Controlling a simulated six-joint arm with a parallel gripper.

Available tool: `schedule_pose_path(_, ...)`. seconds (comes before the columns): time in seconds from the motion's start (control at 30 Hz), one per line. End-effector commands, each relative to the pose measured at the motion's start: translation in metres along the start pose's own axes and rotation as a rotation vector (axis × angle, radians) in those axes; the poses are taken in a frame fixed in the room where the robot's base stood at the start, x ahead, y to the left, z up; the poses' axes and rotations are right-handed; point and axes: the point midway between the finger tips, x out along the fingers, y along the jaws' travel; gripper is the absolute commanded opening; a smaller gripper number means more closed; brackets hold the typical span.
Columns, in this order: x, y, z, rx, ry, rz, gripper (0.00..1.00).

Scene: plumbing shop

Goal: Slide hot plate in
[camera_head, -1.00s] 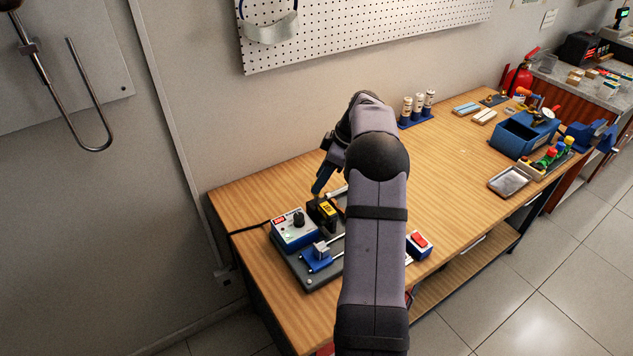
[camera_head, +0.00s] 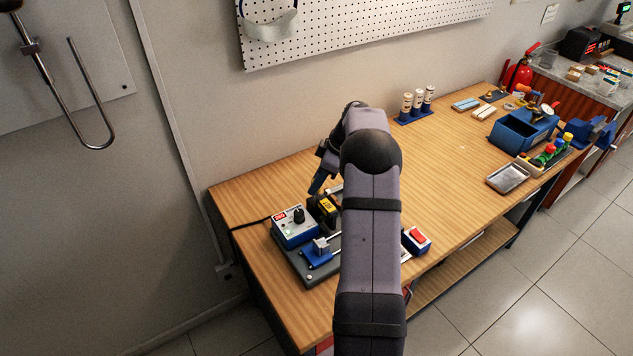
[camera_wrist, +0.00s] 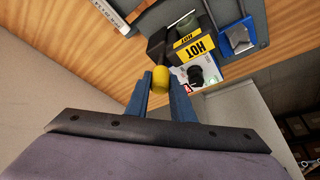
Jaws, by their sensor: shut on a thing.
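The hot plate is a black block (camera_head: 324,211) with a yellow HOT label, beside the control box on the welding fixture. In the wrist view its yellow HOT faces (camera_wrist: 196,50) show, and a yellow knob (camera_wrist: 160,80) on a dark stem reaches from it toward me. My gripper (camera_wrist: 160,88) has its two blue fingers shut on this yellow knob. In the head view my gripper (camera_head: 316,187) comes down at the block's far side, and my arm hides part of the fixture. Whether the block is fully in its place cannot be told.
The control box (camera_head: 294,226) with a black dial and lit green lamp stands left of the block. A blue clamp (camera_head: 320,253) on the grey base (camera_head: 298,266) is in front. A red-switch box (camera_head: 416,240) sits to the right. The middle of the bench is clear.

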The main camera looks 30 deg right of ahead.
Motion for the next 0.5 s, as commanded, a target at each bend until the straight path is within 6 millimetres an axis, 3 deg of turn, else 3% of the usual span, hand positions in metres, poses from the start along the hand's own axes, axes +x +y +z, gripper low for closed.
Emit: schedule_pose_path(0.5, -0.014, -0.042, 0.042, 0.000, 0.000, 0.002, 0.00)
